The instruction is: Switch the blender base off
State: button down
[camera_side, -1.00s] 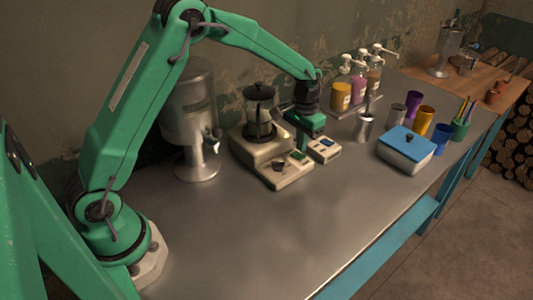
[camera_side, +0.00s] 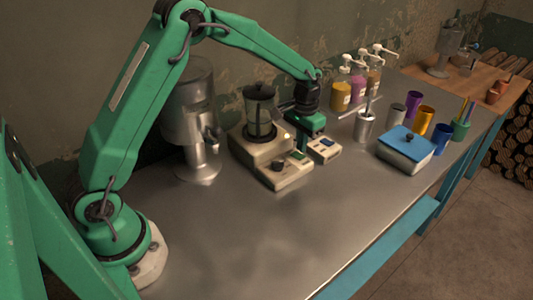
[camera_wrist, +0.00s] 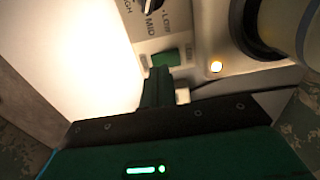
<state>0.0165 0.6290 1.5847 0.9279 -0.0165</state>
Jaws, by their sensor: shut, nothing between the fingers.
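The cream blender base (camera_side: 273,181) stands on the metal bench with a glass jar (camera_side: 260,110) on it. Its front carries a dark knob (camera_side: 274,162) and a green switch (camera_side: 298,154). In the wrist view the green switch (camera_wrist: 166,58) sits below the knob's LOW, MID and HIGH marks, and a small light (camera_wrist: 216,66) on the base is lit. My gripper (camera_side: 304,142) is shut and empty, just behind the switch. In the wrist view its fingertips (camera_wrist: 158,74) are right at the switch's near edge; I cannot tell whether they touch.
A steel dispenser (camera_side: 192,110) stands to the left. A metal cup (camera_side: 364,127), pump bottles (camera_side: 357,85) and a blue-lidded box (camera_side: 405,147) are farther right. The front bench is clear.

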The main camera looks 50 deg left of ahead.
aim_at(299, 156)
jog(key=shift+f, duration=1.15)
dwell(1.0)
jog(key=shift+r, duration=3.55)
jog(key=shift+r, duration=0.1)
jog(key=s+r+t, duration=0.3)
jog(key=s+r, duration=1)
jog(key=s, duration=0.1)
jog(key=s+t, duration=0.2)
jog(key=s, duration=1.3)
jog(key=shift+a+r+t, duration=0.15)
jog(key=shift+a+t, duration=0.15)
jog(key=shift+a, duration=0.1)
